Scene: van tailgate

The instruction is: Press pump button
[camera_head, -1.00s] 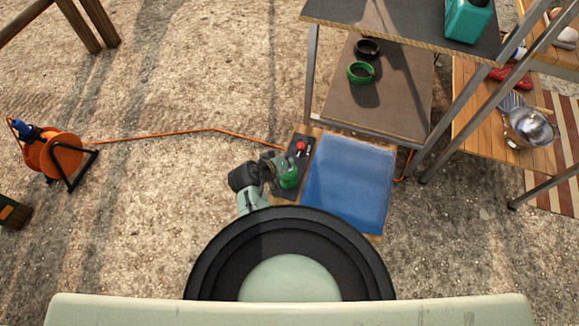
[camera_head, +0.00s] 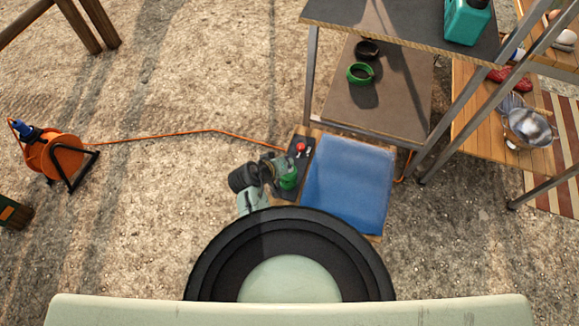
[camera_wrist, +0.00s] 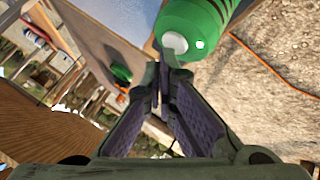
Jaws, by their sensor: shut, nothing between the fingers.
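A dark control panel (camera_head: 303,160) lies on the ground in the head view, with a red knob or button (camera_head: 300,147) at its far end. A green rounded part (camera_head: 288,179) is at its near end, partly covered by my gripper (camera_head: 282,166). My gripper is shut and empty, right over or beside this green part; I cannot tell whether they touch. In the wrist view, the closed fingers (camera_wrist: 160,80) sit just below a green ribbed body (camera_wrist: 194,28) with a pale round end. A blue soft-looking pad (camera_head: 350,185) lies right of the panel.
A metal-legged shelf (camera_head: 375,95) with a green ring (camera_head: 360,73) and a black ring (camera_head: 367,49) stands behind. An orange cable (camera_head: 210,130) runs to a reel (camera_head: 58,155) at left. A wooden bench (camera_head: 480,110) is at right. Open gravel lies left.

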